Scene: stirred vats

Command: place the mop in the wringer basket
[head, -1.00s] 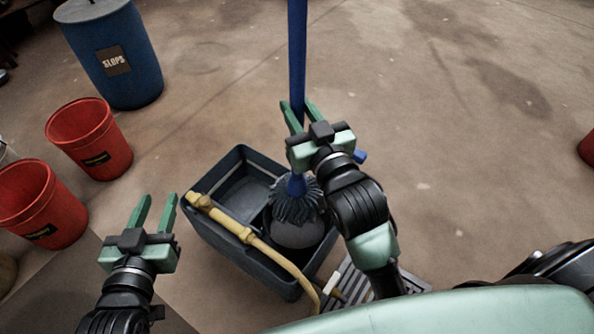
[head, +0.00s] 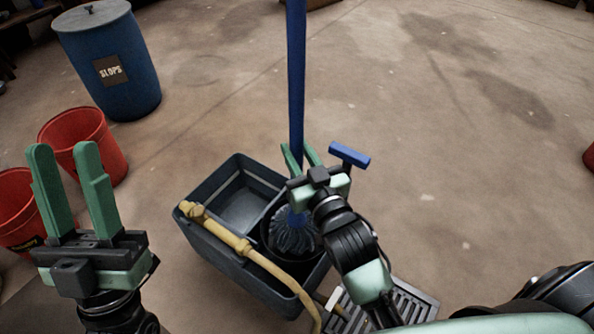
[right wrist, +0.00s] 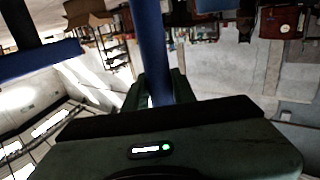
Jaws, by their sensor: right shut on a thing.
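The mop has a long blue handle (head: 296,80) and a grey stranded head (head: 293,238). It stands nearly upright, its head down inside the dark round wringer basket (head: 267,247) in the right part of the grey tub (head: 216,243). My right gripper (head: 298,158) is shut on the handle above the head; the right wrist view shows the handle (right wrist: 150,50) between its fingers (right wrist: 155,95). My arm hides part of the basket's right side. My left gripper (head: 64,150) is open and empty, left of the tub.
A blue bar (head: 349,154) sticks out right of my right gripper. A floor grate (head: 405,300) lies at lower right. Red buckets (head: 85,140) and a blue SLOPS barrel (head: 110,60) stand left. The floor at right is mostly clear.

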